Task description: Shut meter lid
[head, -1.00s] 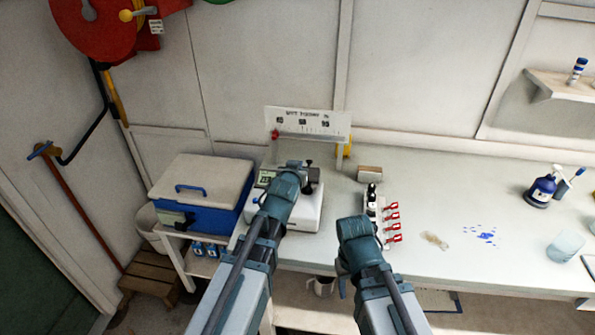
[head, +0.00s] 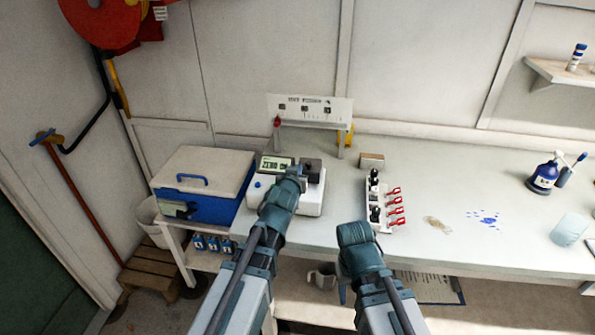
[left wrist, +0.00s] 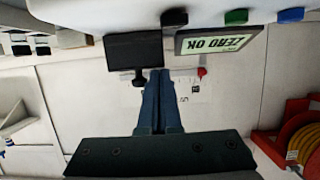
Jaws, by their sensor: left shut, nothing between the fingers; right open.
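The meter is a white box (head: 258,190) on the bench with a lit display (head: 277,163). In the left wrist view the display (left wrist: 219,39) reads "ZERO OK" upside down. The meter's black lid (head: 312,165) is at its right side, partly covered by my gripper; its exact angle is hard to tell. In the left wrist view a dark block (left wrist: 134,50) with a small knob (left wrist: 139,78) shows beside the display. My left gripper (head: 300,176) is shut and empty, its tips (left wrist: 160,73) close to the lid. My right gripper (head: 354,234) is open over the bench's front edge, its fingers mostly hidden.
A blue cooler (head: 205,187) stands left of the meter. A rack with red clips (head: 382,215) stands to the right, with a small box (head: 371,160) behind.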

